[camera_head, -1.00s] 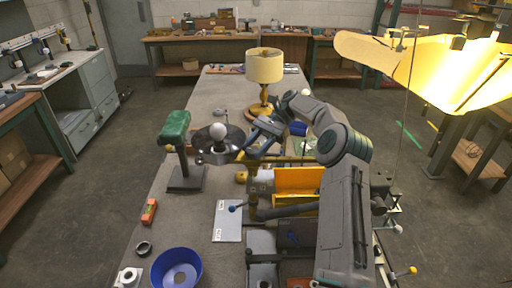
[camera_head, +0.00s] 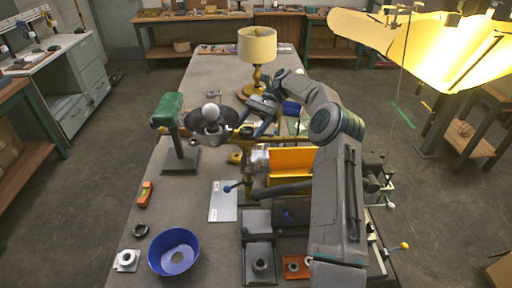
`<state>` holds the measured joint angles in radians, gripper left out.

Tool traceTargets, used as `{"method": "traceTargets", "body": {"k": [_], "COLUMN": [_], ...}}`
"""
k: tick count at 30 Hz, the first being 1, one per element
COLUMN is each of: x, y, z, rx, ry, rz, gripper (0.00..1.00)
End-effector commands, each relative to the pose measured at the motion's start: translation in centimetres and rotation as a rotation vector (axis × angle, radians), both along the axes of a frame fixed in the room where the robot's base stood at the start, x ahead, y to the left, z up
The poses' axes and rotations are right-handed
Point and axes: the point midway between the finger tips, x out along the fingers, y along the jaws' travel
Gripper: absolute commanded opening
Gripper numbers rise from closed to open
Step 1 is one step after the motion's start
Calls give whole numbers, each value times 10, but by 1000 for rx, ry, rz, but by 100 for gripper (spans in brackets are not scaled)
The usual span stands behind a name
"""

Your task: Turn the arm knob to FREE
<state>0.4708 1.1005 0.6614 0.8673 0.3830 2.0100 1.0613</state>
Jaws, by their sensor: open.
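A flat grey plate (camera_head: 222,208) with small white labels lies on the table. A short lever with a blue ball end (camera_head: 227,188) sticks out over its upper part. I cannot read the labels, and cannot tell for sure that this lever is the arm knob. My gripper (camera_head: 240,124) is open, above the table and farther back than the plate. Whether the fingers touch the shade cannot be told.
A green-topped stand (camera_head: 168,110) is left of the shade. A cream-shaded lamp (camera_head: 257,46) stands behind. A yellow tray (camera_head: 292,160) and grey blocks (camera_head: 258,262) are at right. A blue bowl (camera_head: 174,252) is at front left. The table's left side is mostly clear.

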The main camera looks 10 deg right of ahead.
Motion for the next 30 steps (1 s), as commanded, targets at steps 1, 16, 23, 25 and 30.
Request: {"method": "traceTargets", "body": {"k": [1,16,23,25,30], "x": [0,-3,-5,-5,-7], "y": [0,-1,-2,-2,-3], "z": [0,0,0,0,0], "rx": [0,-4,-3,-1,0], "ry": [0,3,3,2,3], "rz": [0,-142,-294,-343,-463], "gripper": [61,61,61,61,61]}}
